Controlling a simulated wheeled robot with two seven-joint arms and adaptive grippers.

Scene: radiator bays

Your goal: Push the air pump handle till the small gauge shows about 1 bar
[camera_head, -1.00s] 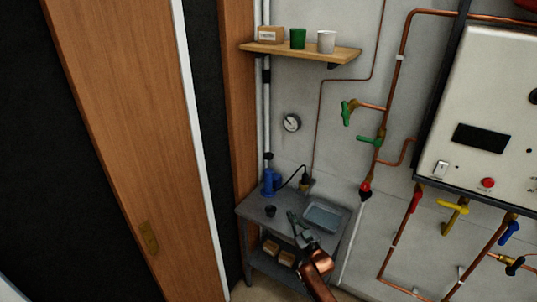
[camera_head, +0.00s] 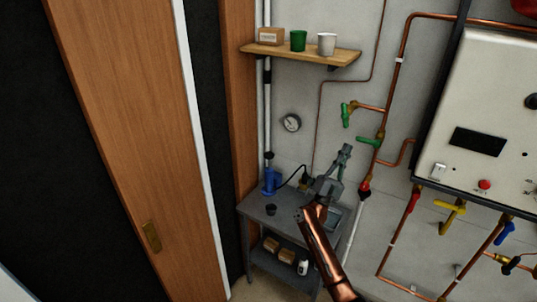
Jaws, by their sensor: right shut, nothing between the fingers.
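The blue air pump (camera_head: 269,183) stands on the small grey table against the wall, its black handle (camera_head: 268,156) on top. A black hose runs from it to a brass fitting at the wall, now partly behind my gripper. The small round gauge (camera_head: 291,122) is on the wall above the table; its needle is too small to read. My right gripper (camera_head: 346,150) is shut and empty, raised above the right part of the table, to the right of the pump and apart from it. My left gripper is not in view.
The grey table (camera_head: 256,211) holds a small dark cup (camera_head: 271,210) and a tray (camera_head: 333,217), partly hidden by my arm. A wooden shelf (camera_head: 300,52) is above. Copper pipes with green valves (camera_head: 368,141) and a white boiler (camera_head: 483,110) are at right.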

